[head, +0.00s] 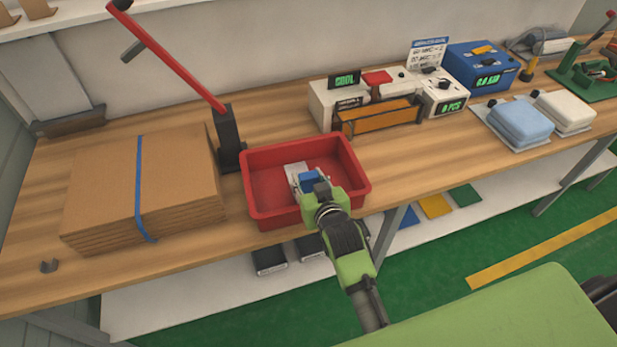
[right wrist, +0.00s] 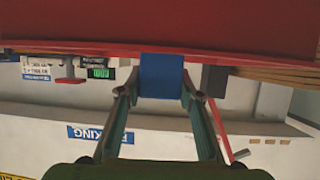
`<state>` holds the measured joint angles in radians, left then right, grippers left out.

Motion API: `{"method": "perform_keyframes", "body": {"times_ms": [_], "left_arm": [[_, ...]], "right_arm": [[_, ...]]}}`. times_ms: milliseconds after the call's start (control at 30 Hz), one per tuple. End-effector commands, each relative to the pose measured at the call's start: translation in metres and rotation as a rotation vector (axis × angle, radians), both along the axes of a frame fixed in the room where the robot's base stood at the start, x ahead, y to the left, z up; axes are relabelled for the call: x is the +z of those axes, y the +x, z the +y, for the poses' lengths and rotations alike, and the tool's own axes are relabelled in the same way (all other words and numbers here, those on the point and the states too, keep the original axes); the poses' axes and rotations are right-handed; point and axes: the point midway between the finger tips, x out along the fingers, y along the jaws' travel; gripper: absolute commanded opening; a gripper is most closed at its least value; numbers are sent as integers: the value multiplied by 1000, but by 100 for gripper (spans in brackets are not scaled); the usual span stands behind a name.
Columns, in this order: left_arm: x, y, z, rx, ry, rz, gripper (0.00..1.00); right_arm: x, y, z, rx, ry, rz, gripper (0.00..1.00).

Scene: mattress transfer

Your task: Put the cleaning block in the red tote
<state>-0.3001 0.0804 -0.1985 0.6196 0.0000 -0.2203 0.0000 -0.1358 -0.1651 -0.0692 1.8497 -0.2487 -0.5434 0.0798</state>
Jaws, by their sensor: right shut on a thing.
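The red tote (head: 256,200) sits on the wooden bench, left of the middle in the head view. Its red wall (right wrist: 160,30) fills the top of the right wrist view. My right gripper (head: 308,184) is over the tote's inside and shut on a small blue block, the cleaning block (head: 308,177). The block (right wrist: 161,76) shows between the two fingertips in the right wrist view. I cannot tell whether it touches the tote's floor. A small pale patch (head: 294,168) shows in the tote behind the gripper. My left gripper is not in view.
A strapped cardboard stack (head: 105,190) lies left of the tote. A black post with a red lever (head: 180,60) stands behind it. A cream machine (head: 322,105) and an orange-fronted rack (head: 380,118) stand behind right. Blue (head: 520,122) and white pads (head: 565,110) lie further right.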

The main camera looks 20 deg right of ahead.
Motion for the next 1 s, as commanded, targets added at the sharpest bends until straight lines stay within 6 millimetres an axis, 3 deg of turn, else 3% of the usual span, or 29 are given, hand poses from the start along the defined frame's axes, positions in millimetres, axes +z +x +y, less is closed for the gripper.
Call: {"method": "perform_keyframes", "body": {"times_ms": [267,300,367,733,1000], "left_arm": [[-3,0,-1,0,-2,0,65],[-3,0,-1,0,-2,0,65],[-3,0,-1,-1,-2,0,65],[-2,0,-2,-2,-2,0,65],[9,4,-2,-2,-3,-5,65]], "right_arm": [[-9,0,0,0,0,-1,11],[-9,0,0,0,0,0,36],[-9,0,0,0,0,0,50],[-7,0,0,0,0,0,50],[8,1,-1,1,0,1,50]]}}
